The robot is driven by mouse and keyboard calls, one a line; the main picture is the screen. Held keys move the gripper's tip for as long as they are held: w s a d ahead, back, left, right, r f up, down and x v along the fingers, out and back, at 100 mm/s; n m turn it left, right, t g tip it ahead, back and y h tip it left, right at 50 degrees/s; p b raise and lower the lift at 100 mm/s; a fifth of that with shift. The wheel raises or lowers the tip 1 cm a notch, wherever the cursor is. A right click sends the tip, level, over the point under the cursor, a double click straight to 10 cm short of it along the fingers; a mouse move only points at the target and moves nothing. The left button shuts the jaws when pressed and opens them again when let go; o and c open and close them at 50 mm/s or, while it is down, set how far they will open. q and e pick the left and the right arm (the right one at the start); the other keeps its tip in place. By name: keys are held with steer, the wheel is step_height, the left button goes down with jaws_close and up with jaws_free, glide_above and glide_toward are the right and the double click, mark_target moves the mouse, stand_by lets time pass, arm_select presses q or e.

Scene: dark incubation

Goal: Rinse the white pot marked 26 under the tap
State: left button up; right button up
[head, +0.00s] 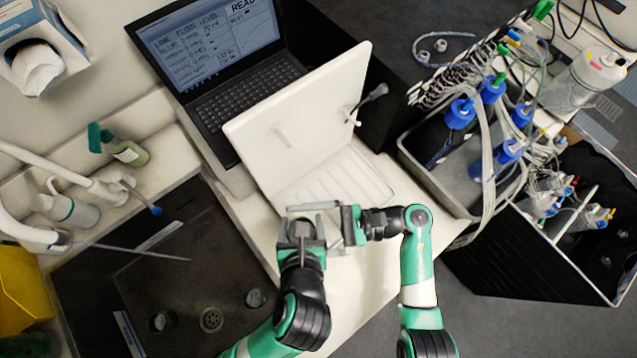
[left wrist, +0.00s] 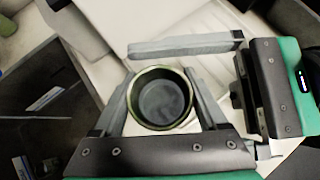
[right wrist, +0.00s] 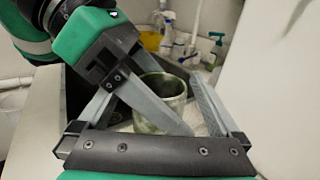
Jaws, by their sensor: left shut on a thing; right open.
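My left gripper (head: 300,226) is shut on a pot (left wrist: 160,98), with one finger on each side of it. The pot is round, open at the top and mottled pale green-white outside, with a dark inside. It also shows in the right wrist view (right wrist: 165,92), partly behind a left finger. I see no number on it. In the head view the grippers mostly hide it. My right gripper (head: 320,225) is open, close by on the right, its fingers spread around the pot's area. The white tap (head: 112,187) stands at the left, by the dark sink (head: 190,270).
A laptop (head: 225,95) and an upright white panel (head: 300,115) stand behind the grippers. The sink holds two dark round items (head: 255,298) and a drain (head: 211,320). A thin rod crosses the sink. Blue-capped bottles (head: 460,112) and tubing crowd the right.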

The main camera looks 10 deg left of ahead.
steer(key=c, duration=1.3)
steer(key=o, duration=1.3)
steer(key=shift+d, duration=0.15)
steer(key=v, duration=1.1)
steer(key=shift+d, duration=0.35)
